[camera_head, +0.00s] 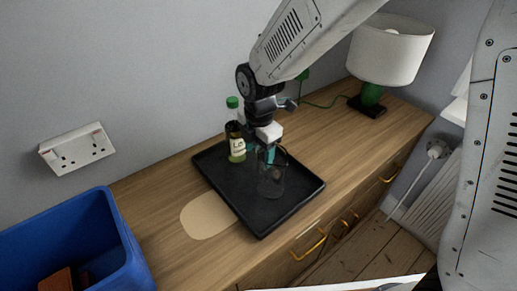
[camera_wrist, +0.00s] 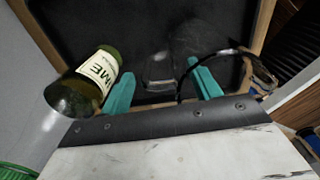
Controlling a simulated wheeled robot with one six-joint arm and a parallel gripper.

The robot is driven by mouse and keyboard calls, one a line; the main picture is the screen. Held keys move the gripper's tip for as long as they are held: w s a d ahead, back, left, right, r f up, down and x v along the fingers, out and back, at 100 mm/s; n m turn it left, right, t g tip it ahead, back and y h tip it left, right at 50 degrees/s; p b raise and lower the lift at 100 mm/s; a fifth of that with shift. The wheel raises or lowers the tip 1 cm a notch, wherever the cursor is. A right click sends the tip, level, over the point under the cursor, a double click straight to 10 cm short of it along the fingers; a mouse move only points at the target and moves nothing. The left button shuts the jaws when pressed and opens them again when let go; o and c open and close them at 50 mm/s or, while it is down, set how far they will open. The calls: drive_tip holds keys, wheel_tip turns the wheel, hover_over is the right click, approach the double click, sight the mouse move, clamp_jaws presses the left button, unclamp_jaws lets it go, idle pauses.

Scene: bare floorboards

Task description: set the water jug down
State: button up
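A clear glass jug (camera_head: 271,182) appears upright over the right part of the black tray (camera_head: 217,178). I cannot tell whether its base touches the tray. My gripper (camera_head: 262,155) points down at the jug's top. In the wrist view, the two teal fingers of my gripper (camera_wrist: 163,88) stand apart. The transparent jug (camera_wrist: 160,72) shows faintly between and beyond them, with a dark curved edge passing by the right finger. Whether the fingers press on the glass is not clear.
A green-capped bottle (camera_head: 236,143) stands on the tray close left of my gripper; its label (camera_wrist: 98,68) shows beside the left finger. A lamp (camera_head: 391,48) stands back right on the wooden cabinet (camera_head: 160,195). A pale round patch (camera_head: 207,216) lies left of the tray; a blue bin (camera_head: 75,240) stands front left.

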wheel_tip(320, 180, up, 12)
drive_tip(key=shift+r, duration=0.2)
idle(0.4)
drive_tip(key=shift+s+d, duration=0.15)
drive_tip(key=s+d+r+m, duration=0.3)
drive_tip(key=s+d+m, duration=0.1)
drive_tip(key=d+m, duration=0.25)
drive_tip(key=s+d+r+m, duration=0.3)
drive_tip(key=s+d+m, duration=0.15)
drive_tip(key=d, duration=0.25)
drive_tip(key=s+d+m+t, duration=0.1)
drive_tip(key=s+d+m, duration=0.9)
drive_tip(key=s+m, duration=0.4)
drive_tip(key=shift+s+f+m, duration=0.25)
drive_tip(key=shift+f+m, duration=0.05)
